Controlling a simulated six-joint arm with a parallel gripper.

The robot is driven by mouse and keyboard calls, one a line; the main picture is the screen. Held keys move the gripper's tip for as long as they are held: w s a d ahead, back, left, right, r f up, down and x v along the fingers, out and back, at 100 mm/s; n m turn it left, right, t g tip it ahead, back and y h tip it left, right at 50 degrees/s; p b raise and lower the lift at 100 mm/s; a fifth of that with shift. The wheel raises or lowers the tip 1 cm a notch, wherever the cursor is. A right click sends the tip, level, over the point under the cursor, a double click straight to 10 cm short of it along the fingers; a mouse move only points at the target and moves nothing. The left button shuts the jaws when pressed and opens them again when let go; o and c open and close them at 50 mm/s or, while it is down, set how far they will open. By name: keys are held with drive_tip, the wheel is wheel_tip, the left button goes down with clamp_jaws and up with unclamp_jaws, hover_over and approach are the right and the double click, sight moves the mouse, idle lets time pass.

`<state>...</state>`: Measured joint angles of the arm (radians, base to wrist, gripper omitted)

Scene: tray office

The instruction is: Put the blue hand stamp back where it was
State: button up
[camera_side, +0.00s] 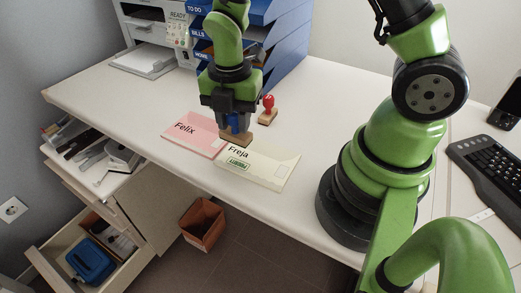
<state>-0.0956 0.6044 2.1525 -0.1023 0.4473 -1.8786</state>
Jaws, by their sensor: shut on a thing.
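The blue hand stamp (236,134) has a wooden base and a blue handle, the handle mostly hidden between the fingers. My gripper (236,122) is shut on it from above. The stamp is over the upper edge of the cream envelope marked Freja (275,168), close to the pink envelope marked Felix (190,138). I cannot tell whether its base touches anything. A green stamped mark (238,164) shows on the Freja envelope. A red hand stamp (268,110) stands upright on the desk, right of my gripper.
Blue letter trays (283,42) and a printer (146,35) stand at the back of the white desk (120,98). A keyboard (488,170) lies at the right. An open drawer (55,262) and a brown bin (203,222) are below the desk. The desk's left part is clear.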

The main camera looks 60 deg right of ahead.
drive_tip(key=s+d+r+m, duration=0.15)
drive_tip(key=d+m, duration=0.25)
drive_tip(key=d, duration=0.4)
drive_tip(key=s+d+r+m, duration=0.1)
drive_tip(key=s+d+m, duration=0.3)
drive_tip(key=d, duration=0.5)
drive_tip(key=shift+m, duration=0.6)
drive_tip(key=f, duration=0.5)
drive_tip(key=shift+w+d+f, duration=0.2)
drive_tip(key=shift+d+f, duration=0.05)
drive_tip(key=shift+d, duration=0.1)
drive_tip(key=shift+f, duration=2.3)
drive_tip(key=o, duration=0.8)
drive_tip(key=shift+f, duration=0.15)
